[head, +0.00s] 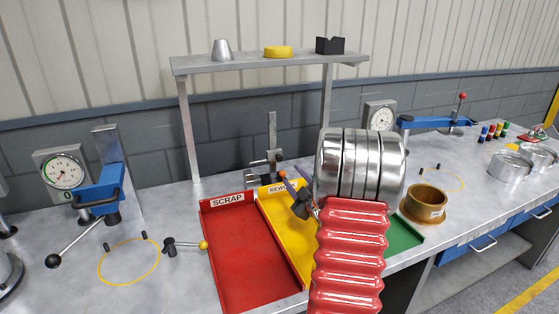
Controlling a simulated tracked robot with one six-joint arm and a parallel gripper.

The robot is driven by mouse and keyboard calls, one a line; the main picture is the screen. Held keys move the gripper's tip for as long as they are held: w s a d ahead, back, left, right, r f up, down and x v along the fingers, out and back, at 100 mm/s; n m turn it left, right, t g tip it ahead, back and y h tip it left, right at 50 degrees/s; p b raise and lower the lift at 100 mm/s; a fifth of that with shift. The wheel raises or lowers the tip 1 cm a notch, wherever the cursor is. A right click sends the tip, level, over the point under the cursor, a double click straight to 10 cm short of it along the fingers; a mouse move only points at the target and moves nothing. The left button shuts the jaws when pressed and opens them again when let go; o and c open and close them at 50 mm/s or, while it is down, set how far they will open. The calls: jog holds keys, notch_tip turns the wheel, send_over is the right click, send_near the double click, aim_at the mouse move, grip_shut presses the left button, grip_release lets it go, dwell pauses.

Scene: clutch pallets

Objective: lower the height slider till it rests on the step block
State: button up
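The height gauge stands behind the yellow bin, with an upright grey post (272,132). The grey height slider (268,166) sits low on the post, with dark parts at its sides. I cannot make out the step block or whether the slider touches anything below. My gripper (290,186) is partly in view just in front and right of the slider, at the end of my red and steel arm. My arm hides much of it. I cannot tell whether its fingers are open or touch the slider.
A red SCRAP bin (243,262), a yellow REWORK bin (271,211) and a green bin (404,236) lie in front. A shelf (240,63) stands above the gauge. A brass cup (426,200) is at right. Dial presses stand on both sides.

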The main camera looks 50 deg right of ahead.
aim_at(280, 160)
jog(key=n, duration=0.8)
jog(key=shift+w+d, duration=0.1)
jog(key=shift+d, duration=0.1)
jog(key=x, duration=1.4)
jog(key=shift+d, duration=0.1)
grip_shut()
dwell(0.4)
